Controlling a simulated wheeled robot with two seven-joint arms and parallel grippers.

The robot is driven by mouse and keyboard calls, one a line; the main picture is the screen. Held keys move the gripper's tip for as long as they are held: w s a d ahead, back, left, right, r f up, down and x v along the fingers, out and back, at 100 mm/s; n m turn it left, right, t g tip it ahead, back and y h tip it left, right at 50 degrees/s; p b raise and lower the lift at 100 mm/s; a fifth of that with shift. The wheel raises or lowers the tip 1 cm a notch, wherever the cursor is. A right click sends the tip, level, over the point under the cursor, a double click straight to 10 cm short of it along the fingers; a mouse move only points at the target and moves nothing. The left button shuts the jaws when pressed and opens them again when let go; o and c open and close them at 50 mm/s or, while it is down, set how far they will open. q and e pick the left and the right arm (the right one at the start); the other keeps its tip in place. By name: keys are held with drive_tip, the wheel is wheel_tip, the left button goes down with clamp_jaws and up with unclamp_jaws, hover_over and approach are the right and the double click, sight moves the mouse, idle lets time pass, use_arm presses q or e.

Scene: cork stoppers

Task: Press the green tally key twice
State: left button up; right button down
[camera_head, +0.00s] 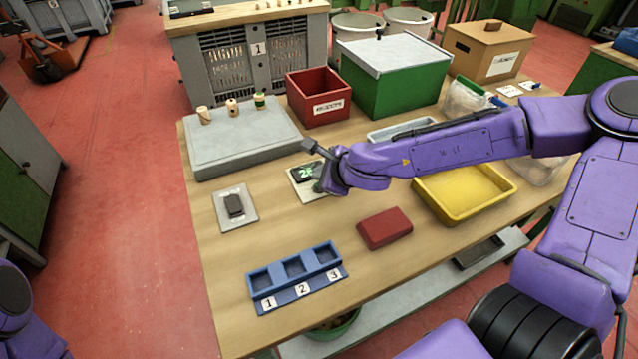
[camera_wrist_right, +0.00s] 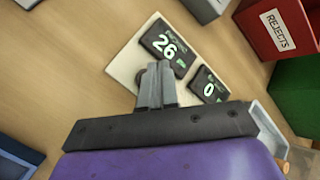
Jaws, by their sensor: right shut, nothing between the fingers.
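A pale tally panel (camera_head: 297,186) lies on the wooden table. In the right wrist view the panel (camera_wrist_right: 126,66) carries a dark display reading 26 (camera_wrist_right: 167,46) and a smaller one reading 0 (camera_wrist_right: 208,87), each with a small green mark. I cannot make out the green key; my gripper covers part of the panel. My right gripper (camera_wrist_right: 155,70) is shut and empty, its fingertips over the panel edge beside the 26 display. In the head view the right gripper (camera_head: 319,184) hides the panel's right side. Touching or apart, I cannot tell. My left gripper is out of view.
A grey plate with a dark block (camera_head: 234,205) lies left of the panel. A grey slab (camera_head: 240,145) with cork stoppers, a red bin (camera_head: 318,100), a blue numbered tray (camera_head: 295,275), a red block (camera_head: 385,228) and a yellow tray (camera_head: 465,195) stand around it.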

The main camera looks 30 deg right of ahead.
drive_tip(key=shift+f, duration=0.1)
idle(0.4)
drive_tip(key=shift+f+b, duration=0.3)
drive_tip(key=shift+f, duration=0.05)
drive_tip(key=shift+f+b, duration=0.35)
drive_tip(key=shift+f, duration=0.1)
idle(0.5)
drive_tip(key=shift+r, duration=0.15)
drive_tip(key=shift+r+p, duration=0.75)
drive_tip(key=shift+p, duration=0.25)
wheel_tip(320, 180, up, 5)
drive_tip(key=p, duration=0.5)
drive_tip(key=shift+r, duration=0.1)
